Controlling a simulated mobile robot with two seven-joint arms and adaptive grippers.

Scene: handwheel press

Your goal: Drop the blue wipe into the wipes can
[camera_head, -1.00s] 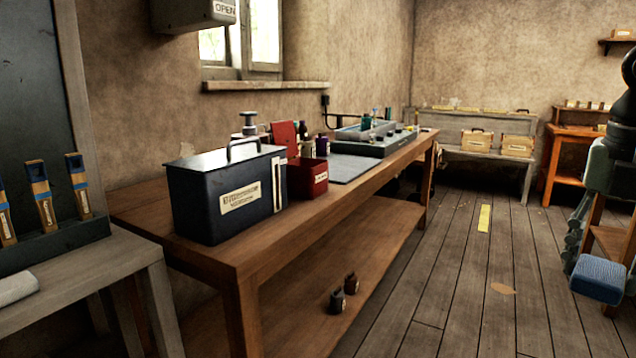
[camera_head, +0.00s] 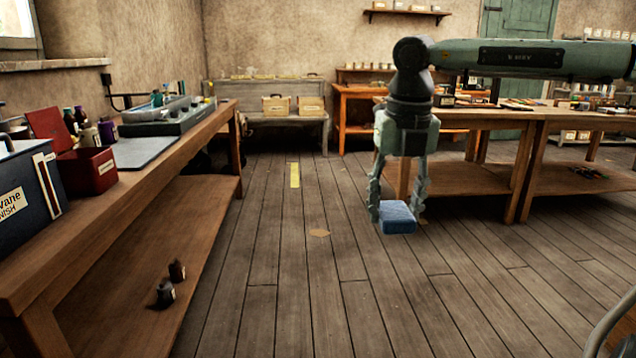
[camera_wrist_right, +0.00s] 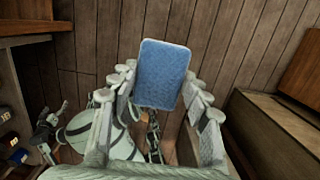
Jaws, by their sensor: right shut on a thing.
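The blue wipe (camera_head: 398,217) is a small, thick blue block-shaped cloth. My right gripper (camera_head: 397,212) is shut on it and points down, holding it in the open over the floor between the benches. In the right wrist view the wipe (camera_wrist_right: 163,74) sits between the fingertips and sticks out past them. A red open-topped box (camera_head: 88,171) with a white label and a raised red lid stands on the left bench; it may be the wipes can, but I cannot read its label. The inside of the box is hidden. My left gripper is out of view.
A dark blue labelled box (camera_head: 25,196), cut by the left edge, stands in front of the red box. A grey mat (camera_head: 145,150), bottles and a tray (camera_head: 165,122) lie beyond. Wooden tables (camera_head: 530,128) stand behind my right arm.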

